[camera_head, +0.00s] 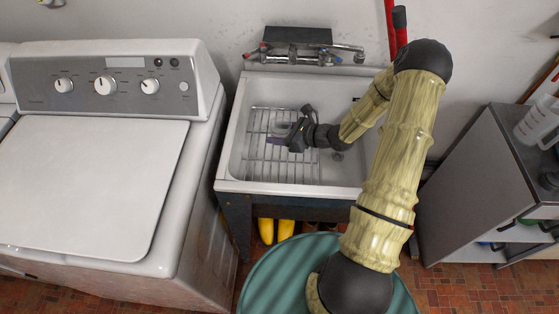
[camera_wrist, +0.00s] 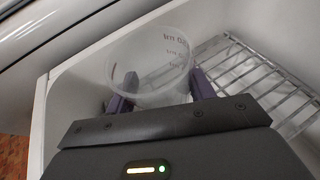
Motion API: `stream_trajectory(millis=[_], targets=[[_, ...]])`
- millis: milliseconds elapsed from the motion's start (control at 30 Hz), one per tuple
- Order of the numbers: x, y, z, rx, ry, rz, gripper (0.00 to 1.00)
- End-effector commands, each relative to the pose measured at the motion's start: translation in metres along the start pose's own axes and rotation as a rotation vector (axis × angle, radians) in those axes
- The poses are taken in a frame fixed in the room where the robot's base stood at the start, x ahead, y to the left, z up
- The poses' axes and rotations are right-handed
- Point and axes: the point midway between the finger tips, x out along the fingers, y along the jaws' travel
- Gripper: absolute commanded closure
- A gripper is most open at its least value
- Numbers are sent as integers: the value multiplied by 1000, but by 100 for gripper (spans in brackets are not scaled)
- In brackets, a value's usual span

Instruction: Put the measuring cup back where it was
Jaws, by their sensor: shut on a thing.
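The measuring cup (camera_wrist: 150,62) is a clear, see-through cup with dark printed marks near its rim. In the wrist view it sits between the two purple fingers of my gripper (camera_wrist: 161,90), which is shut on it. In the head view my gripper (camera_head: 281,138) is inside the white utility tub (camera_head: 228,150), over the wire rack (camera_head: 262,170) in its left part. The cup is hard to make out there. I cannot tell whether the cup touches the rack.
A tap (camera_head: 330,57) is on the wall behind the tub. A white washing machine (camera_head: 90,180) stands close on the left, and a grey cabinet (camera_head: 462,190) stands on the right. Yellow boots (camera_head: 276,231) are under the tub. The tub's right part looks bare around the drain.

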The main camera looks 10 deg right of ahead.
Motion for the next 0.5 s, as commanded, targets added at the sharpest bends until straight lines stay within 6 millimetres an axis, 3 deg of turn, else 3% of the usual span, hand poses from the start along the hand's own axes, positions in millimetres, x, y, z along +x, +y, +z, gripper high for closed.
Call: stream_trajectory(millis=[500], targets=[[6, 0, -13, 3, 0, 2, 70]])
